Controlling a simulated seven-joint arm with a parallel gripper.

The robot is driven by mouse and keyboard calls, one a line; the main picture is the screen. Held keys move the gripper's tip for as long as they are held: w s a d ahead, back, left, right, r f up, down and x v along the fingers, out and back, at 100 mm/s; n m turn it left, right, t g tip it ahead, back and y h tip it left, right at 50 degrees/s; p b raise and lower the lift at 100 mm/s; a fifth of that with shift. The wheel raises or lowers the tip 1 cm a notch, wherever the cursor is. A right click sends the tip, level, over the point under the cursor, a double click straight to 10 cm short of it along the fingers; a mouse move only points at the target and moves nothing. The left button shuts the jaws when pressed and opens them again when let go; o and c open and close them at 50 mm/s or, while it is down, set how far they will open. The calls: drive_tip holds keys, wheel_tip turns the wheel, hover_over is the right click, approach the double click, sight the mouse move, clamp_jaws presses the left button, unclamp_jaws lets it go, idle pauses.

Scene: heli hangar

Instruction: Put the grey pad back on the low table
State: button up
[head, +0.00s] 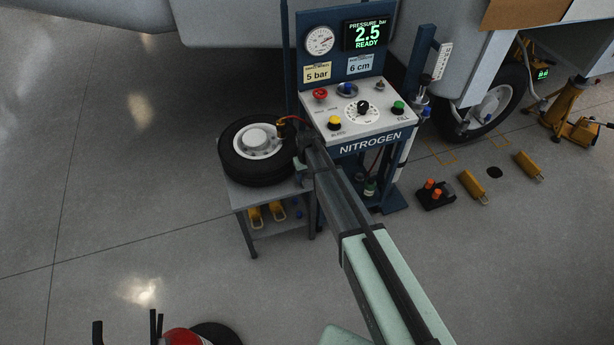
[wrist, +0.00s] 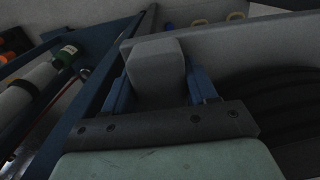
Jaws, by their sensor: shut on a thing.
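The grey pad (wrist: 156,68) is a block between the blue fingers of my gripper (wrist: 160,88) in the wrist view. The gripper is shut on it. In the head view my gripper (head: 303,148) is at the right side of the low table (head: 239,198), beside the wheel on it, and the pad cannot be made out. The table's grey edge (wrist: 240,42) runs behind and right of the pad in the wrist view. I cannot tell whether the pad touches the table.
A black tyre with a white hub (head: 255,143) fills much of the tabletop. The blue nitrogen cart (head: 368,142) stands close on the right, its display reading 2.5 READY. Yellow chocks (head: 266,214) lie on the lower shelf. Floor left of the table is clear.

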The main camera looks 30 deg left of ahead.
drive_tip(key=shift+f, duration=0.1)
drive_tip(key=o, duration=1)
wheel_tip(320, 180, up, 12)
drive_tip(key=shift+r, duration=0.1)
